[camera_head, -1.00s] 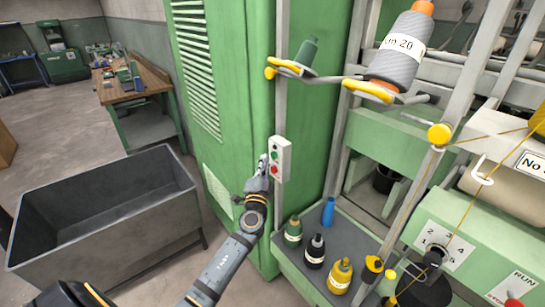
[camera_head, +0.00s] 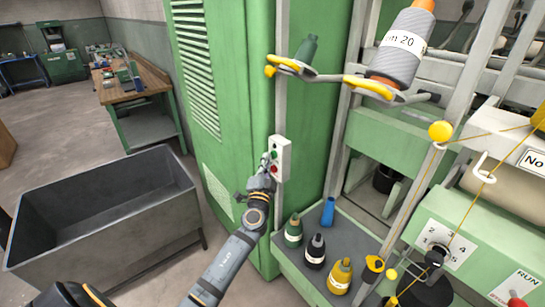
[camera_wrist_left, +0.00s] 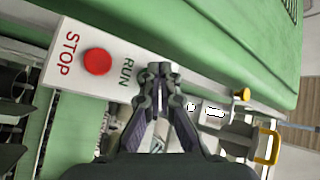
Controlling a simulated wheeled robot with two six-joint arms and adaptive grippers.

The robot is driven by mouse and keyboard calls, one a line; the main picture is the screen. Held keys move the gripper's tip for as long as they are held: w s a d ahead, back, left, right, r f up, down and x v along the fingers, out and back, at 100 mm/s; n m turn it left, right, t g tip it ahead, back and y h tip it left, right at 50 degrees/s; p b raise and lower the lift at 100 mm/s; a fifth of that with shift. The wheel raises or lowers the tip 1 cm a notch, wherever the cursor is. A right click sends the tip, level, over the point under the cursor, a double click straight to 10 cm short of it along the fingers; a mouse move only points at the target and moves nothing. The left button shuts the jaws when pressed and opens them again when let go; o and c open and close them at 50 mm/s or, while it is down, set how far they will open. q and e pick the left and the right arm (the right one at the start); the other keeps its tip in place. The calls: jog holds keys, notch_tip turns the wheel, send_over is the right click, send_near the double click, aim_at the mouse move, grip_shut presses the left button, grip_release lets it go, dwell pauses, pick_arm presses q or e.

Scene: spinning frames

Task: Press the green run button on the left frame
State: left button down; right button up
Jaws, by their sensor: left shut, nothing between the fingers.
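In the head view a white switch box (camera_head: 284,150) is fixed to the post at the edge of the green cabinet. Its green run button (camera_head: 274,154) sits above the red stop button (camera_head: 275,169). My left gripper (camera_head: 267,160) is shut and empty, its tips right at the box beside the green button. In the left wrist view the red button (camera_wrist_left: 97,61) shows between the STOP and RUN labels. The shut fingertips (camera_wrist_left: 160,70) lie just past the word RUN and hide the green button there. I cannot tell whether they touch it.
A grey open bin (camera_head: 100,220) stands left of my arm. The green cabinet (camera_head: 225,90) is behind the box. Below right, a grey shelf (camera_head: 292,262) holds several bobbins. A yellow-tipped arm (camera_head: 290,66) juts out above the box.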

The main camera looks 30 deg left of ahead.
pick_arm(q)
jog(key=shift+w+d+b, duration=0.2)
jog(key=shift+w+b, duration=0.1)
jog(key=shift+w, duration=0.15)
dwell(0.6)
dwell(0.4)
jog(key=shift+s+a, duration=0.35)
jog(key=shift+s, duration=0.5)
jog(key=s, duration=0.1)
jog(key=s+a, duration=0.1)
jog(key=s, duration=0.1)
jog(key=s+a, duration=0.1)
jog(key=shift+s, duration=0.3)
dwell(0.4)
